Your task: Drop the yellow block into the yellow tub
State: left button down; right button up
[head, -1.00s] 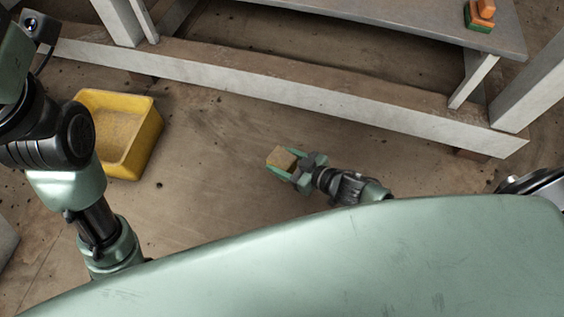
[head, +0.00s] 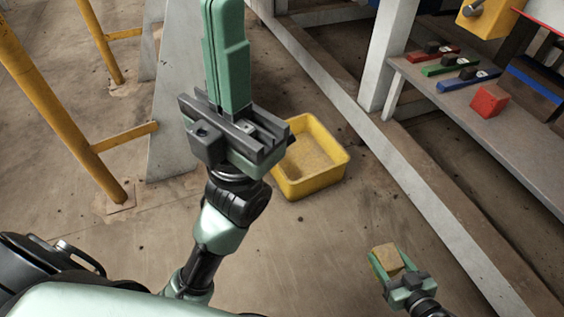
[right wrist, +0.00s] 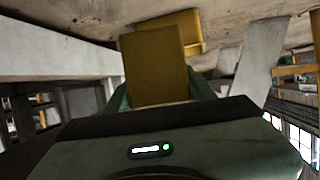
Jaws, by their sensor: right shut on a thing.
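The yellow block (head: 385,259) is held between the fingers of my right gripper (head: 391,266), at the lower right of the head view. In the right wrist view the block (right wrist: 157,65) stands up between the fingers. The yellow tub (head: 318,184) sits on the floor near the middle of the head view, up and left of the block and apart from it. Part of the tub (right wrist: 192,30) shows behind the block in the right wrist view. The visible inside of the tub is empty. My left gripper (head: 224,40) points up, its fingers together, left of the tub; its mount overlaps the tub's left edge.
A grey bench (head: 490,115) at the right holds a red block (head: 489,101) and several coloured bars. A long pale beam (head: 350,118) runs along the floor beside the tub. Yellow rails (head: 70,125) stand at the left. The floor between block and tub is clear.

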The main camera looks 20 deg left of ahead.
aim_at(304, 161)
jog(key=u, duration=0.5)
jog(key=i+u, duration=0.3)
jog(key=i, duration=0.9)
